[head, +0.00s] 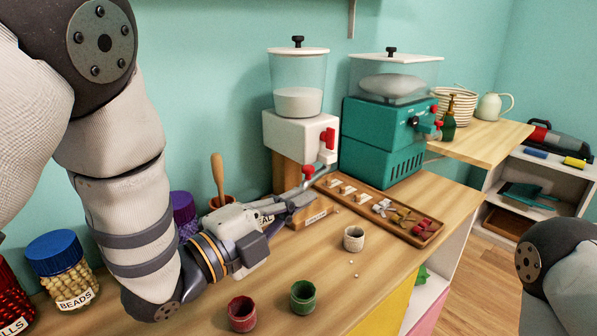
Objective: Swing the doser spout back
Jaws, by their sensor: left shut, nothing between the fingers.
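The white doser (297,138) stands on a wooden block against the wall, with a clear hopper (298,88) of white material on top and a red handle (327,138) on its right side. A red-tipped spout (310,170) shows low at its front right. My left gripper (314,186) reaches in from the left, just below the spout, with its fingers shut and empty. I cannot tell whether the fingers touch the spout, and they hide part of the area beneath it. My right arm shows only at the lower right edge; its gripper is out of view.
A teal machine (381,140) stands right of the doser. A wooden tray (388,212) of small pieces lies in front. A pale cup (353,238), red cup (241,313) and green cup (303,297) stand on the counter. A bead jar (62,268) is at left.

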